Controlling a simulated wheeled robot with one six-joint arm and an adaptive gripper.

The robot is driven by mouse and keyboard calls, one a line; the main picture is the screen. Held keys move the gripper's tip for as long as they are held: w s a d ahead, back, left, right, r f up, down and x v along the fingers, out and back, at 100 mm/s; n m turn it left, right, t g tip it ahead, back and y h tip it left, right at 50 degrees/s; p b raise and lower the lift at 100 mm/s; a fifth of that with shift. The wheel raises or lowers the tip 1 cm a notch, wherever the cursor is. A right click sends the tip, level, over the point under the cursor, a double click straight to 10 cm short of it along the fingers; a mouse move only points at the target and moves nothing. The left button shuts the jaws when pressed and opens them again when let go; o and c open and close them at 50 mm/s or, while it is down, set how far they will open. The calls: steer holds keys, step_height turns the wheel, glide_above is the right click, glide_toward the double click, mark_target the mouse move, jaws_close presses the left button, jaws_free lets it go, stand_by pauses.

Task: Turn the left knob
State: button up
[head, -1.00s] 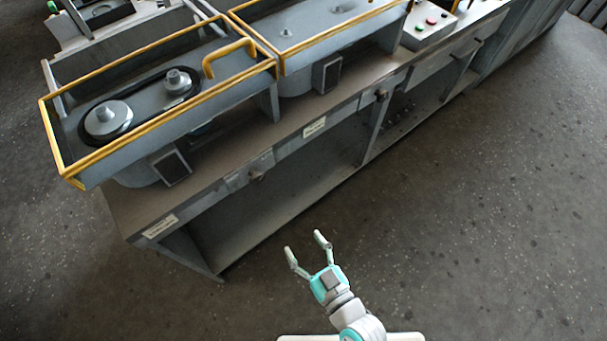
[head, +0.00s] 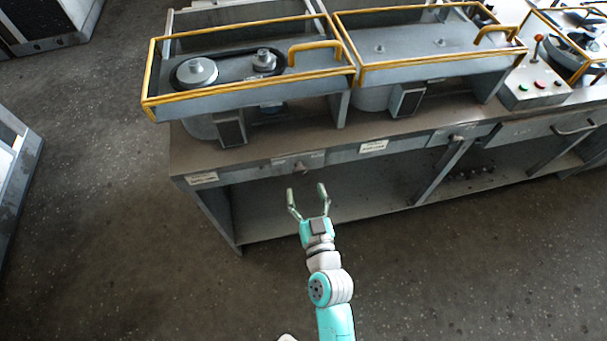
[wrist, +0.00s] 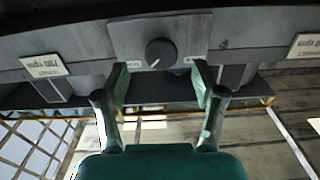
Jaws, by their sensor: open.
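The left knob (head: 300,167) is a small dark round knob on the front edge of the grey bench, between two white labels. In the wrist view the knob (wrist: 160,52) is dark with a light pointer mark, on a grey plate. My gripper (head: 308,187) is open and empty, just below and in front of this knob in the head view. In the wrist view the open fingers (wrist: 160,75) stand left and right of the knob's column, their tips below it in the picture. I see no contact. A second knob (head: 457,138) sits farther right on the bench front.
The bench (head: 240,169) carries yellow-railed housings (head: 150,75) with pulleys above the knob. Below is an open shelf (head: 260,225). A control box (head: 530,88) with buttons and a lever stands at the right. The floor (head: 450,280) in front is free.

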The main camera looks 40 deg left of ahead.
mark_target(301, 176)
steer(key=shift+x, duration=2.9)
steer(key=c, duration=1.1)
